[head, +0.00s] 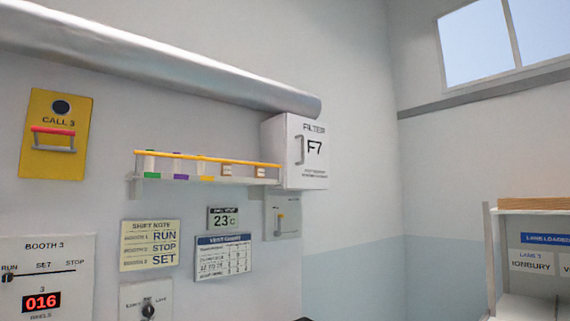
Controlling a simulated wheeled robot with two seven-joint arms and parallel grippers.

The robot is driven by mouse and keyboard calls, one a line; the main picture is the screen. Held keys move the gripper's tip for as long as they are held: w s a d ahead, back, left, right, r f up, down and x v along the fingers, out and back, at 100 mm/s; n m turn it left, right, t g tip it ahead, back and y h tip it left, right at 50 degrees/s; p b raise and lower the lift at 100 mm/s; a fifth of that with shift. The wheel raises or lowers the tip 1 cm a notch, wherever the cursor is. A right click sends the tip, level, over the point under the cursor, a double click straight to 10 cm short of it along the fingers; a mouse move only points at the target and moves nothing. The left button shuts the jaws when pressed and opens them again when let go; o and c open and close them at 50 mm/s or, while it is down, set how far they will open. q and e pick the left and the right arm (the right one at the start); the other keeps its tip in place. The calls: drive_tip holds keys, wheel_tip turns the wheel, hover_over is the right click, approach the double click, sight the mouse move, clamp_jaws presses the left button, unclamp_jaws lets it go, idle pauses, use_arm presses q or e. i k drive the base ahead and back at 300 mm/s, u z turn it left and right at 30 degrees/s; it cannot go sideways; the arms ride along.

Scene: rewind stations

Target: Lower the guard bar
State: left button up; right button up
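A thin orange-yellow bar (190,158), which looks like the guard bar, runs across the front of a small wall shelf (200,181) in the head view. It sits above the shelf's front edge, in front of several small containers. The containers have green, purple, yellow and orange-brown parts. The bar slopes slightly down to the right in the picture, and its right end is close to the white filter box (308,152).
A silver pipe (170,65) runs above the shelf. A yellow CALL 3 panel (46,160) with a red-topped handle is left. Notes, a small lever box (282,216) and the BOOTH 3 panel (60,262) are below. A rack (530,212) stands far right.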

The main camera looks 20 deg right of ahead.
sight(138, 152)
drive_tip(key=z, duration=1.05)
drive_tip(key=i, duration=0.95)
drive_tip(key=u, duration=1.35)
drive_tip(key=k, duration=0.65)
drive_tip(key=z, duration=0.6)
drive_tip(key=i, duration=0.6)
drive_tip(key=z, duration=0.6)
drive_tip(key=i, duration=0.85)
drive_tip(key=u, duration=0.4)
